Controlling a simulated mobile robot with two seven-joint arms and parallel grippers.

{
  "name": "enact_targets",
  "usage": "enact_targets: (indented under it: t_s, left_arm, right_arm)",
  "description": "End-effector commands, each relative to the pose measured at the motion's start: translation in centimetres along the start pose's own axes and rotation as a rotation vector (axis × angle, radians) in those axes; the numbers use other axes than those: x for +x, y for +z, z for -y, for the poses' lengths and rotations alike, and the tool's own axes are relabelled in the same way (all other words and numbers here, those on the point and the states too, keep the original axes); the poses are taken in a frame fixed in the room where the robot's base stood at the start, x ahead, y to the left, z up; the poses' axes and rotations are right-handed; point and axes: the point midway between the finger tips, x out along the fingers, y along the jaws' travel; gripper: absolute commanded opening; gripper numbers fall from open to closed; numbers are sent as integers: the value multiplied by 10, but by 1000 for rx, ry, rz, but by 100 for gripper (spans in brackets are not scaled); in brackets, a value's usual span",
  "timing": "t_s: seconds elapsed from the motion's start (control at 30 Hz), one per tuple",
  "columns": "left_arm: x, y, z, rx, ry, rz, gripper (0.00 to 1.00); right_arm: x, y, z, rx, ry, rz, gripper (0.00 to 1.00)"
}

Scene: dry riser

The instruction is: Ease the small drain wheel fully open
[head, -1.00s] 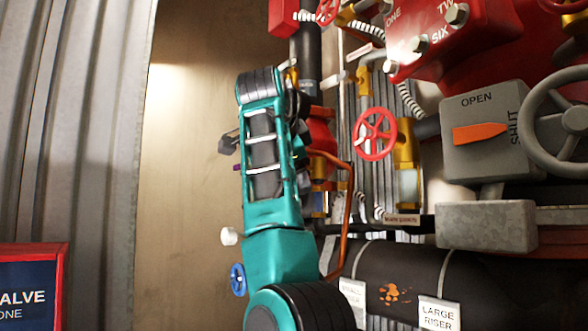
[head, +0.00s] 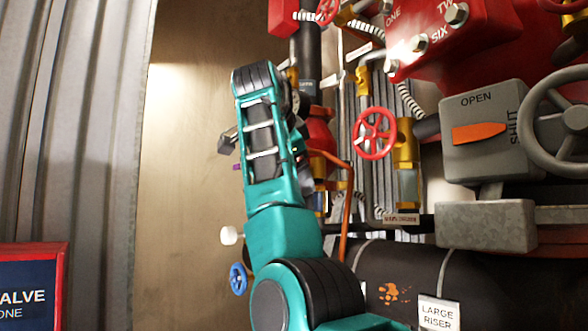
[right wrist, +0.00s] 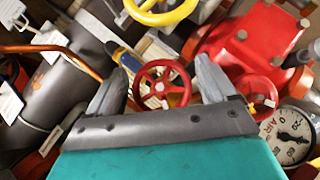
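In the right wrist view, a small red spoked wheel (right wrist: 162,84) with a pale hub lies between the fingertips of my right gripper (right wrist: 162,76). The two grey fingers are apart, one on each side of the wheel, with a gap showing on both sides. I cannot tell how far open the wheel is. In the head view, my teal arm reaches up the middle and hides its own gripper. A red wheel (head: 374,133) beside a brass valve shows right of the arm; I cannot tell if it is the same wheel. My left gripper is not in view.
A copper pipe (head: 347,210) bends close to the arm's right. A blue wheel (head: 238,279) is at its lower left. A grey OPEN/SHUT box (head: 490,150) stands right. In the wrist view, a yellow wheel (right wrist: 160,12) and a gauge (right wrist: 288,135) are nearby.

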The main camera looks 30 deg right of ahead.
Motion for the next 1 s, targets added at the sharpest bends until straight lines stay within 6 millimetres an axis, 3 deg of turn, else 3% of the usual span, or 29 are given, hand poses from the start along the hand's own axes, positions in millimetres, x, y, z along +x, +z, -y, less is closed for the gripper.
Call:
enact_targets:
  t_s: [0.37, 0.47, 0.8, 1.0]
  left_arm:
    - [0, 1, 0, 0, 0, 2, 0]
    - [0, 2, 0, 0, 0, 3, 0]
    - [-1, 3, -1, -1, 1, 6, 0]
    - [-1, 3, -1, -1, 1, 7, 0]
  right_arm:
    - [-5, 0, 0, 1, -3, 0, 90]
    - [-18, 0, 1, 0, -5, 0, 90]
    - [-92, 0, 1, 0, -5, 0, 90]
    - [-121, 0, 0, -1, -2, -1, 90]
